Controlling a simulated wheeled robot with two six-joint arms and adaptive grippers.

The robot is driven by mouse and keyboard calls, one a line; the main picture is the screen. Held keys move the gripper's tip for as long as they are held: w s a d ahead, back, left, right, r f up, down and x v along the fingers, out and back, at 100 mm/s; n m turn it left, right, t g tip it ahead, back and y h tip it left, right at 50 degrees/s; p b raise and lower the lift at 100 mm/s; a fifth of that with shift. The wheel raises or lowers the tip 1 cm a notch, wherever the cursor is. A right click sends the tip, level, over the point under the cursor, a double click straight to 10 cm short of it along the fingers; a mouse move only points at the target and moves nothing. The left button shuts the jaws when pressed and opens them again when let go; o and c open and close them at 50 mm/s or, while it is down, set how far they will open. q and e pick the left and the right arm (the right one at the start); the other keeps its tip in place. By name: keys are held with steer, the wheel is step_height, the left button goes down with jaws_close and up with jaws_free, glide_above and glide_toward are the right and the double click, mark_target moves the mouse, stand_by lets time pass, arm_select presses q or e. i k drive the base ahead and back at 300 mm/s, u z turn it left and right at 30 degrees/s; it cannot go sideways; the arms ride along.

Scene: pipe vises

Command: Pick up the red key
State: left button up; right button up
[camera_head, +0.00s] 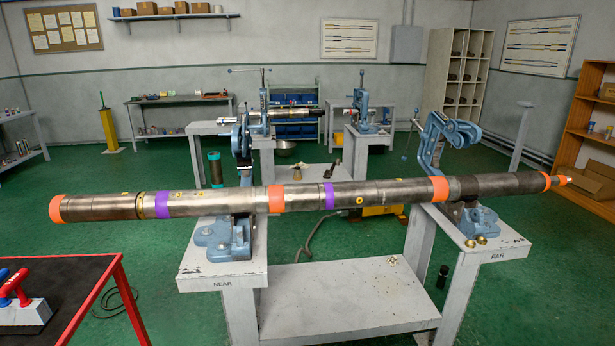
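A red key (15,284) with a T-shaped handle stands in a pale grey block (26,317) at the lower left of the head view. The block sits on a black-topped table with a red frame (133,309). A blue handle (3,274) shows right beside the red key, partly cut off by the left picture edge. The block is also cut off at that edge. Neither of my grippers is in view, and nothing is seen touching the red key.
A long pipe (350,194) with orange and purple bands spans two blue vises, one on the NEAR stand (231,282) and one on the FAR stand (500,256). Green floor is open between the red-framed table and the NEAR stand, with a dark cable (112,300) on it.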

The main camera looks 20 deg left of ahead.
mark_target(13, 283)
steer(key=u, duration=0.8)
steer(key=i, duration=1.15)
steer(key=u, duration=0.8)
